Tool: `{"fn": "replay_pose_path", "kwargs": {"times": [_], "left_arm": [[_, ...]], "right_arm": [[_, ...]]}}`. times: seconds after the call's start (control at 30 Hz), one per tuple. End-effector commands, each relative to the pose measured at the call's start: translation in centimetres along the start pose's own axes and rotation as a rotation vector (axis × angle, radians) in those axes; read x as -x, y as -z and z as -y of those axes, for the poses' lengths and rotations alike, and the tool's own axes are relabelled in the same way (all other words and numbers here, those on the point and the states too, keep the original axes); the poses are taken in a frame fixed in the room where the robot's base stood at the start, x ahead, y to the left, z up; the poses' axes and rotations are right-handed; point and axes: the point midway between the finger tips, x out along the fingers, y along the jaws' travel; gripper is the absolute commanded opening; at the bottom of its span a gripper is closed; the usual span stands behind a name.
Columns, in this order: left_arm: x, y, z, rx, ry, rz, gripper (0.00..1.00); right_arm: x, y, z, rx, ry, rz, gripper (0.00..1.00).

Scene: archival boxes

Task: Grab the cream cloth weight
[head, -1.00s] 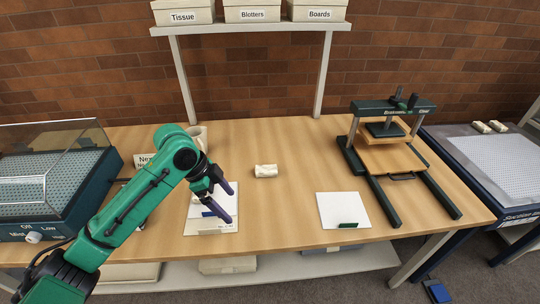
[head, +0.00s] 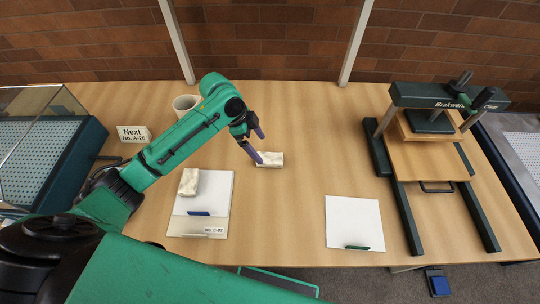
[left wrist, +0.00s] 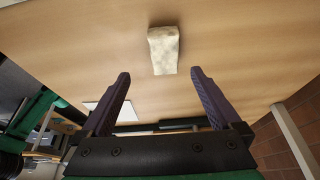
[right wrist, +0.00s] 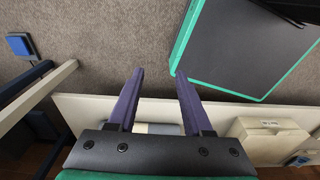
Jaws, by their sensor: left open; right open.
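A cream cloth weight (head: 271,159), a small pale block-like pad, lies on the wooden table near the middle in the head view. My left gripper (head: 260,147) is open at its left end, and one finger overlaps it in this view. In the left wrist view the weight (left wrist: 163,52) lies just beyond the open fingertips (left wrist: 160,74), roughly centred between them, with nothing held. A second cream weight (head: 189,182) lies on the left white sheet's upper left. My right gripper (right wrist: 160,74) is open and empty, seen only in the right wrist view.
A white sheet (head: 353,222) lies right of centre, beside a dark green press (head: 430,95). Bare table (head: 310,125) surrounds the middle weight. A white shelf (right wrist: 75,104) shows low down.

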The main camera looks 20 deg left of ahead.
Motion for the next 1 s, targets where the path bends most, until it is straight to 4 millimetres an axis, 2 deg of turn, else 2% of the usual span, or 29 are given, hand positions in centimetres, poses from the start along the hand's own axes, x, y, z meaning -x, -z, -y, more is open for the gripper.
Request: {"fn": "replay_pose_path", "kwargs": {"times": [0.13,0.3,0.4,0.63,0.67,0.7,0.87,0.9,1.0], "left_arm": [[-2.1,0.0,0.1,0.002,0.000,-0.001,0.97],[-4.9,-0.1,0.1,0.002,-0.003,0.000,0.97],[-6.7,-0.2,0.2,0.001,0.000,0.001,0.97],[-7.4,-0.3,0.2,-0.001,0.002,0.001,0.97],[-7.4,-0.3,0.2,-0.001,0.002,0.001,0.94],[-7.4,-0.3,0.2,-0.001,0.002,0.001,0.78],[-7.4,-0.3,0.2,-0.001,0.002,0.001,0.17],[-7.4,-0.3,0.2,-0.001,0.002,0.000,0.02],[-7.3,-0.2,0.3,-0.001,0.004,-0.001,0.00]], "right_arm": [[0.5,0.1,0.1,0.000,0.001,0.000,0.50],[1.7,2.0,-0.2,0.001,-0.003,-0.030,0.50],[1.7,2.4,-0.3,0.001,-0.003,-0.037,0.50],[1.6,1.8,-0.2,0.001,-0.002,-0.028,0.50],[1.6,1.7,-0.2,0.001,-0.002,-0.027,0.50],[1.6,1.7,-0.2,0.001,-0.002,-0.026,0.50],[1.6,1.6,-0.2,0.001,-0.002,-0.025,0.50],[1.6,1.6,-0.2,0.001,-0.002,-0.024,0.50],[1.6,1.6,-0.2,0.000,-0.003,-0.024,0.50]]}}
